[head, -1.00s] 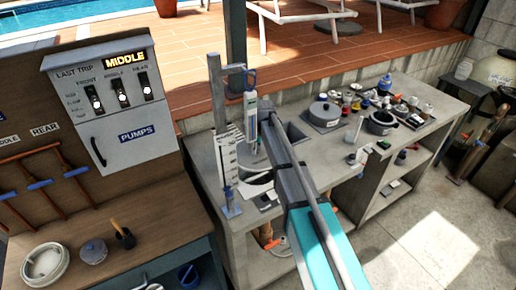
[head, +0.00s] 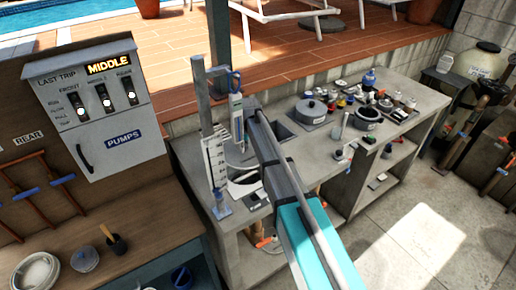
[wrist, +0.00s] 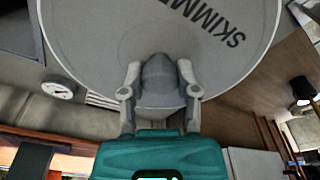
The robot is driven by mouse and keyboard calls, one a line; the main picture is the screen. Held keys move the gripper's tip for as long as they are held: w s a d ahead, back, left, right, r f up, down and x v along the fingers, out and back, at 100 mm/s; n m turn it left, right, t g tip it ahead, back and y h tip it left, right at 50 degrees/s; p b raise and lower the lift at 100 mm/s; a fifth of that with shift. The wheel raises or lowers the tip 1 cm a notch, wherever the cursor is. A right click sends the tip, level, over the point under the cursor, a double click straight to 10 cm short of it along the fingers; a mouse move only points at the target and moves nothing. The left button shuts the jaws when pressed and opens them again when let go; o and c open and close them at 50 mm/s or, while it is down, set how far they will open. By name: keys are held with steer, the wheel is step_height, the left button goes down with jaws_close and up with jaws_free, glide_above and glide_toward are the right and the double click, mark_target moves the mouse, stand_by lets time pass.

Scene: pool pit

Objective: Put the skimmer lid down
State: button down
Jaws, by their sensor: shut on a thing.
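The skimmer lid (wrist: 100,45) is a large grey disc with dark "SKIMM…" lettering, filling the top of the wrist view and cut off by its edge. My gripper (wrist: 158,88) is shut on the grey knob at the lid's centre, one finger on each side. The lid is held with its lettered face towards the wrist camera. In the head view my gripper is hidden behind my own arm, above the left part of the grey counter (head: 333,175). I cannot clearly make out the lid there.
A post with a measuring scale (head: 215,160) stands upright close left of my arm. A pot (head: 311,109), bottles and small items crowd the counter's middle and right. The pump panel (head: 100,105) is on the left above a wooden bench (head: 130,225). Sunlit floor (head: 420,240) is clear at right.

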steer(key=shift+r+p, duration=3.35)
steer(key=shift+r, duration=0.1)
steer(key=shift+d, duration=0.15)
